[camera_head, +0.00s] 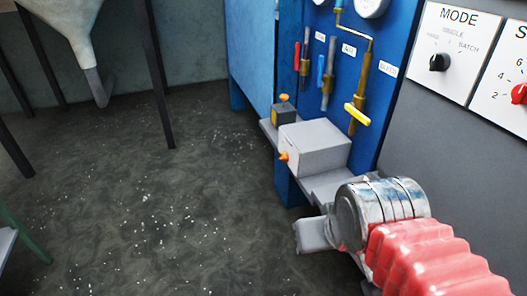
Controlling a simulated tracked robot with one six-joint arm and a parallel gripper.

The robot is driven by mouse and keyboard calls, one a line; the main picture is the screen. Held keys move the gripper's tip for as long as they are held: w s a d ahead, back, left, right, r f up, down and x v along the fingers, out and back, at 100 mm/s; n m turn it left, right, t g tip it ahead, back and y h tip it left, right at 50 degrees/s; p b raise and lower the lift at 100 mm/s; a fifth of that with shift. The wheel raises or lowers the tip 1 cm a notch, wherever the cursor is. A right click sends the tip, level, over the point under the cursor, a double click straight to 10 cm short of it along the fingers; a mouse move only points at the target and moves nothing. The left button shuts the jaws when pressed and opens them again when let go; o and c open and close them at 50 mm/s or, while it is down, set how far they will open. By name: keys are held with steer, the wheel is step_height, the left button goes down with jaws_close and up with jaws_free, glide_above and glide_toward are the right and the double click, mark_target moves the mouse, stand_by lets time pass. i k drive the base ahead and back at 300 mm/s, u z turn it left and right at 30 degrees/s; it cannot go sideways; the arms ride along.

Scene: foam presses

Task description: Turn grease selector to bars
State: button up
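I cannot make out any control labelled as a grease selector, nor a "bars" mark. A grey box (315,148) with an orange knob (284,157) on its near left side sits on a ledge by the blue panel. A smaller dark box (283,115) with a yellowish face and an orange top knob stands behind it. My arm reaches in from the lower right, with a red bellows and a silver joint. A pale grey part at its end, seemingly my gripper (314,235), is below and in front of the grey box. Its fingers are not distinguishable.
The blue panel (398,22) carries pipes with red, blue and yellow (357,115) levers and gauges. The grey cabinet at right has a MODE dial (440,62) and a red knob (519,94). A hopper (72,30) on dark legs stands back left. The speckled floor is open between.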

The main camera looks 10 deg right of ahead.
mark_target(284, 157)
steer(key=u, duration=0.3)
steer(key=i, duration=0.65)
steer(key=u, duration=0.95)
steer(key=i, duration=0.8)
steer(key=u, duration=0.5)
